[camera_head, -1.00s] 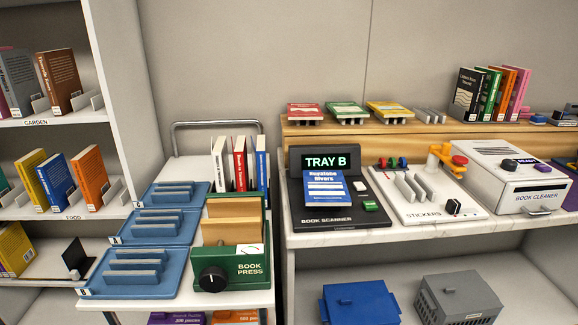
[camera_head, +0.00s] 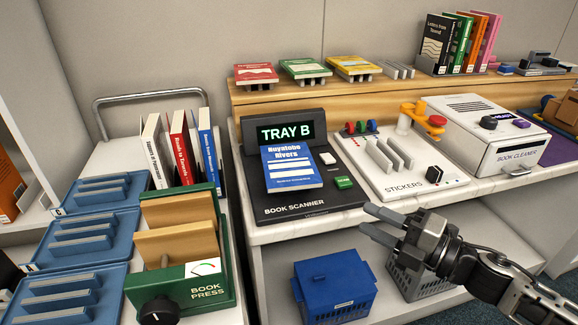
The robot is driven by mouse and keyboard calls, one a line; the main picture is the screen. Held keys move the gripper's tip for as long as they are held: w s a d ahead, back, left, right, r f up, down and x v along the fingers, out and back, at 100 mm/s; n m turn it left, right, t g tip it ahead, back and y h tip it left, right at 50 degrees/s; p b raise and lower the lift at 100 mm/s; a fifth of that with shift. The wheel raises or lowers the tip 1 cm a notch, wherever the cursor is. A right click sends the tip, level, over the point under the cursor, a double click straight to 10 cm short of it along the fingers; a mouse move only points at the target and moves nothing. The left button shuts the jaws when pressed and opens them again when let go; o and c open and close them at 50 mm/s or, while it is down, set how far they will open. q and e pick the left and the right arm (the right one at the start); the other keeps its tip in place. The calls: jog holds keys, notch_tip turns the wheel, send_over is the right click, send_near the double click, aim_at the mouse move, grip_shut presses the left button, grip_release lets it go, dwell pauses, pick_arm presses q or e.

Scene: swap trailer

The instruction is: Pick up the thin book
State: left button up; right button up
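A thin blue book (camera_head: 291,167) with white lettering lies face up, tilted, on the black book scanner (camera_head: 312,207), whose screen reads TRAY B. Which book the task means by thin is not marked. A white book (camera_head: 155,152), a red book (camera_head: 181,150) and another blue book (camera_head: 208,147) stand upright on the cart at left. My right gripper (camera_head: 368,220) comes in from the lower right, in front of the counter edge. Its two fingers are apart, point left, and hold nothing. It is to the right of and below the scanner, clear of the book. My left gripper is out of view.
A sticker station (camera_head: 388,165) and a white book cleaner (camera_head: 490,140) stand right of the scanner. The green book press (camera_head: 190,260) and blue trays (camera_head: 75,240) fill the cart. A blue crate (camera_head: 335,285) sits on the lower shelf. Several books stand on the wooden ledge (camera_head: 390,88).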

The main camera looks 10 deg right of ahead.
aim_at(308, 186)
jog(key=p+x, duration=0.2)
jog(key=x, duration=1.2)
jog(key=shift+w, duration=0.45)
grip_shut()
